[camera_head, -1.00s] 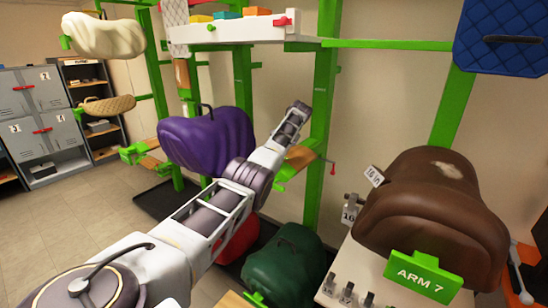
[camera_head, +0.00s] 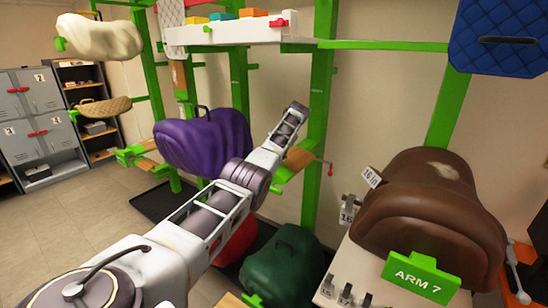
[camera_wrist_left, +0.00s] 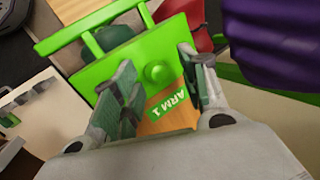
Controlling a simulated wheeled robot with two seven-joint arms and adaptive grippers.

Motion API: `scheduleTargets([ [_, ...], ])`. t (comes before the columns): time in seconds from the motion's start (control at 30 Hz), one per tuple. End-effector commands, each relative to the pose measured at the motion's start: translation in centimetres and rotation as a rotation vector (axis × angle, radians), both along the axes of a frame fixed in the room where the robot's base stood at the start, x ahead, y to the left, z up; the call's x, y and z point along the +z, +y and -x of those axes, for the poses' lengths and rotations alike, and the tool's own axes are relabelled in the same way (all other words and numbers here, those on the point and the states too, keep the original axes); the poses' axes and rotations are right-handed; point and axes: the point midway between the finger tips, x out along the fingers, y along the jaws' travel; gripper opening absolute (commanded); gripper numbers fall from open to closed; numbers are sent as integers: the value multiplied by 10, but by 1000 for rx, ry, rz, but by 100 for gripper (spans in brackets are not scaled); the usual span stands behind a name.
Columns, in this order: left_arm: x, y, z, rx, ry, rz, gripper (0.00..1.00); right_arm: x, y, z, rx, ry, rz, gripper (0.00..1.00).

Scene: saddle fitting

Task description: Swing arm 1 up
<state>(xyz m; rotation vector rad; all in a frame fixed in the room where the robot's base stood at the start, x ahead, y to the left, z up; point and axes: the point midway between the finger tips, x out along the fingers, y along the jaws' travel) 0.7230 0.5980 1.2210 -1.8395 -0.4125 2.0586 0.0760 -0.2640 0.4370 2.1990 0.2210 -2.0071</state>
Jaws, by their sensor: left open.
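Arm 1, with a green end plate, a round green knob and an "ARM 1" label (camera_wrist_left: 168,106), shows close up in the left wrist view. A strip of wood shows beside the label. My left gripper (camera_wrist_left: 157,68) is open, with its fingers on either side of the knob and label. I cannot tell whether a finger touches the arm. In the head view my left arm reaches from the lower left toward the rack, and its gripper cannot be made out there. My right gripper is not in view.
A purple saddle (camera_head: 205,142) hangs close to my left arm. A red saddle (camera_head: 237,243) and a green saddle (camera_head: 283,268) sit below. A brown saddle (camera_head: 430,215) stands right, behind an "ARM 7" sign (camera_head: 417,277). Green posts (camera_head: 318,110) rise behind.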

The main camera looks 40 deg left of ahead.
Motion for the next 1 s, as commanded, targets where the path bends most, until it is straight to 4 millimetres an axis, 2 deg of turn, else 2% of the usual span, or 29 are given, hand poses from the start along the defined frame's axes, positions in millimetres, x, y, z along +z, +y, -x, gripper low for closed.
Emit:
scheduleTargets([
  [0.27, 11, -6, -2, -1, -2, 0, 43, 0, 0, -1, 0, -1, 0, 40],
  [0.7, 60, -30, -8, -1, 0, 0, 43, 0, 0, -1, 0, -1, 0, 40],
  [1.0, 85, -42, -10, -1, 0, 0, 43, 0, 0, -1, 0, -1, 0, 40],
])
